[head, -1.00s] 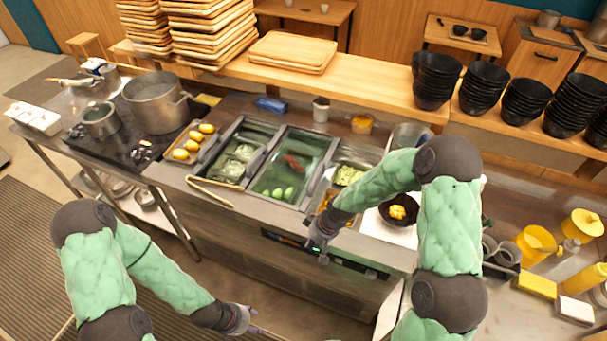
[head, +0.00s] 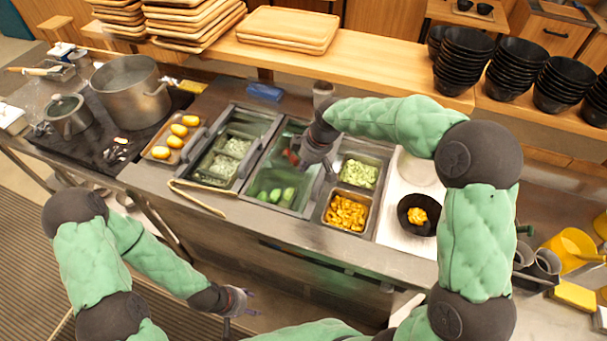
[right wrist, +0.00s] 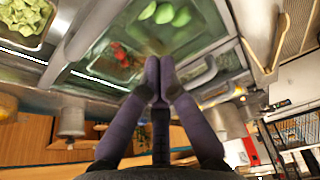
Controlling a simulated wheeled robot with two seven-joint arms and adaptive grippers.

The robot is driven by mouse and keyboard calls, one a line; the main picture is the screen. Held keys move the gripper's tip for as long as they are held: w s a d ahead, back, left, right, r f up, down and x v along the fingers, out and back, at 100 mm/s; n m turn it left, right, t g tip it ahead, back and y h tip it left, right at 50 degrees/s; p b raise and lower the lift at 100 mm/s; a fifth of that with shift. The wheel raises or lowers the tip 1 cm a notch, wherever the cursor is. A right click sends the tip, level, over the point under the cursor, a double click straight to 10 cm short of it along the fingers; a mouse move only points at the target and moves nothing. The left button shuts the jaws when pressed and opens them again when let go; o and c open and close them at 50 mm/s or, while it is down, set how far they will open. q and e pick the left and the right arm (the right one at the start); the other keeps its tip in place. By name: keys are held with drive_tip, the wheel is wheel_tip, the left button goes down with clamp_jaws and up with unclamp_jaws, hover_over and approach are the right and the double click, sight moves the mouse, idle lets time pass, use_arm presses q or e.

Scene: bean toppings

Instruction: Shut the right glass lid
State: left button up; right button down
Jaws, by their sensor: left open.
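The right glass lid (head: 302,133) is a green-tinted pane in a grey frame, at the middle well of the counter. Green vegetables (head: 272,193) and red pieces show in this well. How far the lid is open I cannot tell. My right gripper (head: 318,168) is over the right side of this well, its arm hiding part of the lid. In the right wrist view the purple fingertips (right wrist: 158,68) meet with nothing visible between them, in front of the well; contact with the lid is unclear. My left gripper (head: 245,302) is open and empty, low in front of the counter.
A left well (head: 230,148) holds pale chopped food. Right of the lid are pans of green cubes (head: 358,174) and orange pieces (head: 346,212). Wooden tongs (head: 198,199) lie along the front edge. A black bowl (head: 418,214) stands farther right.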

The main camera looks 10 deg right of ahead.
drive_tip(key=b, duration=0.1)
hover_over(308, 196)
drive_tip(key=w+a, duration=0.3)
wheel_tip(308, 196, down, 9)
drive_tip(key=shift+s+r, duration=0.15)
drive_tip(key=shift+d, duration=0.1)
drive_tip(key=shift+s+d+r, duration=0.1)
drive_tip(key=shift+s+d, duration=1.15)
drive_tip(key=shift+s, duration=0.05)
drive_tip(key=shift+d, duration=0.1)
